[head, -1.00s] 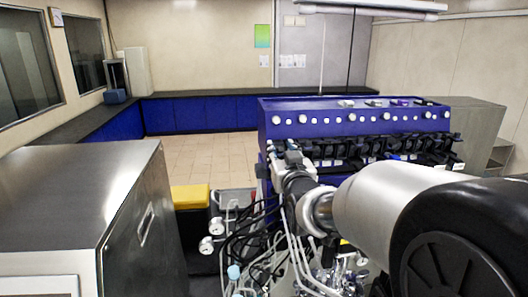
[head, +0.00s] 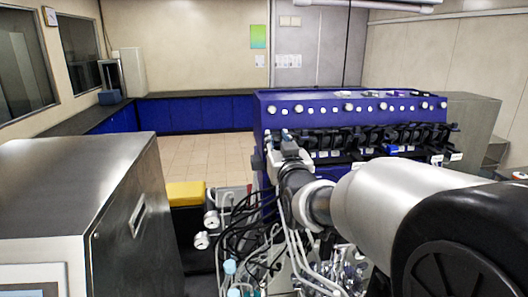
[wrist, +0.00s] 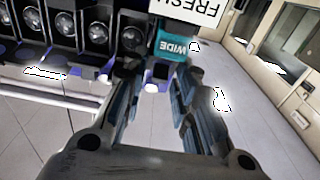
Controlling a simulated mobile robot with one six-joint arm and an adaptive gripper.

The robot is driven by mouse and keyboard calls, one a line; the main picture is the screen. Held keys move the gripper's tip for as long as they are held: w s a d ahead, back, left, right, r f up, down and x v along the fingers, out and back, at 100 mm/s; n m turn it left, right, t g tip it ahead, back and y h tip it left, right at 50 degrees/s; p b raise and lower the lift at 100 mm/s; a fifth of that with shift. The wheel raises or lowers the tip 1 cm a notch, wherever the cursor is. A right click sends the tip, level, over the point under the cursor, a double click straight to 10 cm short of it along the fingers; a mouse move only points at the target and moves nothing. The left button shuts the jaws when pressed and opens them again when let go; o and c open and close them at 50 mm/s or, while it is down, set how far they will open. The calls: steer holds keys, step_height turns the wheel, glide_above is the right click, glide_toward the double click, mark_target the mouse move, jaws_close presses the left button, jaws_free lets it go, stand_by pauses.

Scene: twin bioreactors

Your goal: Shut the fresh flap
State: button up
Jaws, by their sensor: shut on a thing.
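The white FRESH label (wrist: 187,12) shows at the top of the wrist view, with a teal piece marked WIDE (wrist: 177,45) just below it. My gripper (wrist: 155,77) reaches up from the bottom of that view, its fingertips on either side of a small dark and purple part with a white spot, under the teal piece. It is shut on this part, which appears to be the fresh flap; the fingertips hide much of it. In the head view my gripper (head: 287,150) is at the left end of the blue bioreactor unit (head: 320,104), and the flap cannot be made out.
Black pump heads (wrist: 92,32) line the unit beside my gripper. Tubing (head: 262,230) hangs close below my arm. A steel cabinet (head: 75,185) stands at the left, with a yellow-topped box (head: 186,192) beyond it. Tiled floor (head: 200,152) is clear behind.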

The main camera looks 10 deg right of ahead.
steer(key=shift+f+t+b, duration=0.3)
steer(key=shift+b, duration=0.75)
steer(key=shift+r, duration=0.2)
steer(key=o, duration=0.7)
steer(key=shift+s, duration=0.1)
steer(key=s, duration=0.4)
steer(key=s+f, duration=0.1)
steer(key=s, duration=0.6)
steer(key=shift+s+f, duration=0.25)
steer(key=shift+s, duration=0.1)
